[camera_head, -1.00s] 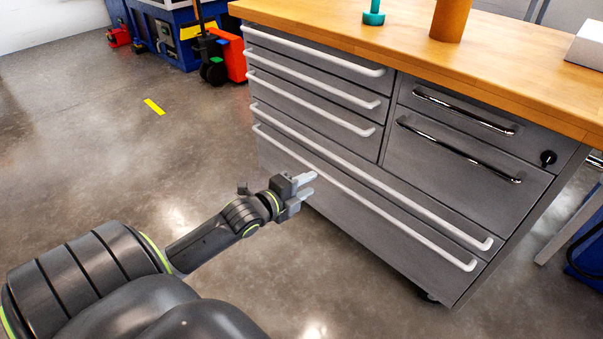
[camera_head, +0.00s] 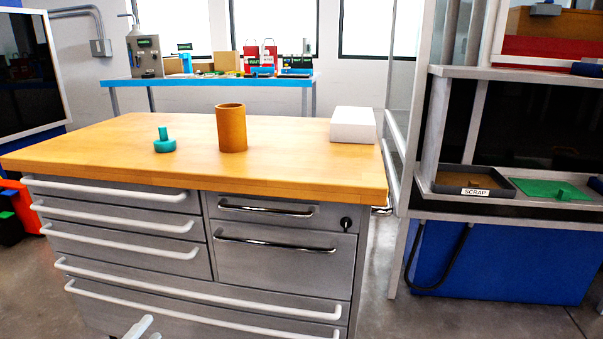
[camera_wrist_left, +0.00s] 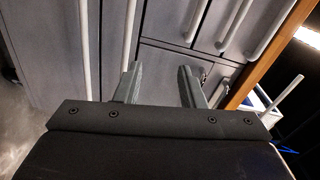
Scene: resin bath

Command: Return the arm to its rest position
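Only the fingertips of my left gripper (camera_head: 143,328) show at the bottom edge of the head view, in front of the lower drawers of the grey drawer cabinet (camera_head: 285,269). In the left wrist view my left gripper (camera_wrist_left: 157,84) has its two grey fingers apart with nothing between them. The drawer fronts and their white handles lie beyond the fingers. The rest of my left arm is below the head view. My right gripper is in neither view.
On the cabinet's wooden top (camera_head: 290,165) stand a teal knobbed part (camera_head: 164,144), a brown cylinder (camera_head: 231,128) and a white box (camera_head: 353,125). A scrap tray (camera_head: 473,183) and a green tray (camera_head: 548,189) sit on the right shelf. A blue bench (camera_head: 215,80) stands behind.

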